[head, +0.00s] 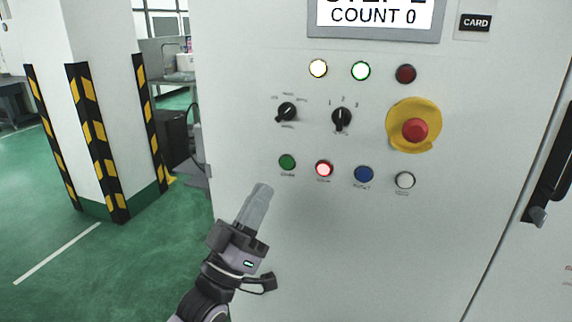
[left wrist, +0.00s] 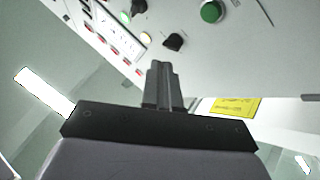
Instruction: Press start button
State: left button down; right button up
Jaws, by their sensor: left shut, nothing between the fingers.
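The green button (head: 287,162) is at the left end of the lower button row on the grey cabinet front; its small label is too blurred to read. A green button (left wrist: 211,11) also shows at the top of the left wrist view. My left gripper (head: 262,188) is shut and empty, its fingertips pointing up toward the panel, below and left of the green button in the head view. The fingertips appear apart from the button. The closed fingers also show in the left wrist view (left wrist: 158,68). My right gripper is in neither view.
Beside the green button are a lit red button (head: 324,169), a blue button (head: 363,174) and a white button (head: 405,180). Above are two black knobs (head: 287,112), lamps and a red emergency stop (head: 415,130). A striped pillar (head: 97,140) stands left.

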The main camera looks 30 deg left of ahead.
aim_at(287, 163)
pick_arm(q)
jog(key=shift+w+a+b, duration=0.3)
jog(key=shift+w+b, duration=0.05)
jog(key=shift+w, duration=0.95)
jog(key=shift+w+a+b, duration=0.3)
jog(key=shift+w+a, duration=0.05)
jog(key=shift+w, duration=0.9)
jog(key=shift+w+a+b, duration=0.3)
jog(key=shift+w+b, duration=0.05)
jog(key=shift+w, duration=0.95)
jog(key=shift+w, duration=0.15)
jog(key=shift+w+a+y, duration=0.1)
jog(key=shift+w+y, duration=0.15)
jog(key=shift+y, duration=0.05)
jog(key=shift+w+a, duration=0.1)
jog(key=shift+w, duration=0.35)
jog(key=shift+s, duration=0.15)
jog(key=shift+s+d, duration=0.2)
jog(key=shift+s, duration=0.5)
